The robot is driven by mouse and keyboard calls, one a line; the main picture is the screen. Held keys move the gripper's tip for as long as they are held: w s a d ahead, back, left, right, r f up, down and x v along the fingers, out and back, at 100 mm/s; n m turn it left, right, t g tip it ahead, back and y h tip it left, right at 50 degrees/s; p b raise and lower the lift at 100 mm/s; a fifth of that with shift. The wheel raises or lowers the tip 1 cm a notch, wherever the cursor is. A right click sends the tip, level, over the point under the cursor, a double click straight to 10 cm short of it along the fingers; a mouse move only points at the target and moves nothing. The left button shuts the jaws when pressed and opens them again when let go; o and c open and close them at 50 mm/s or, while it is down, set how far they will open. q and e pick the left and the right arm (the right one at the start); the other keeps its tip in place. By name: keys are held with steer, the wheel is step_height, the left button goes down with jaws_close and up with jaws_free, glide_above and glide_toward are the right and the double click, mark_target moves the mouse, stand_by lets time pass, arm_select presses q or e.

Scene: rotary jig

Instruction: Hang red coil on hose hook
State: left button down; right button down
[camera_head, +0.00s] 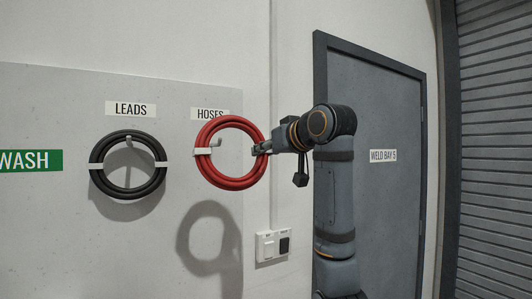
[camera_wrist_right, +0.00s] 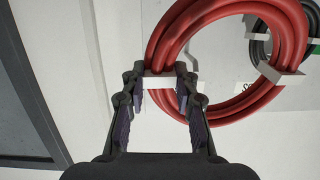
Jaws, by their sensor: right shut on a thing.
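The red coil (camera_head: 229,185) is a ring of hose with white bands at its left and right sides. My right gripper (camera_head: 262,148) is shut on its right band and holds the coil upright. The grip on the band also shows in the right wrist view (camera_wrist_right: 160,80), with the red coil (camera_wrist_right: 165,40) beyond the fingers. The hose hook (camera_head: 215,142), a small grey peg under the HOSES sign (camera_head: 209,114), appears inside the ring opening. I cannot tell whether the coil touches it. My left gripper is not in view.
A black coil (camera_head: 128,190) hangs on the neighbouring hook under the LEADS sign (camera_head: 130,109). The red coil's shadow falls low on the wall board. A switch box (camera_head: 272,246) and a grey door (camera_head: 385,120) are to the right.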

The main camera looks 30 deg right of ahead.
steer(key=p+x, duration=0.6)
steer(key=x, duration=0.9)
stand_by(1.3)
steer(key=shift+d, duration=0.1)
stand_by(0.5)
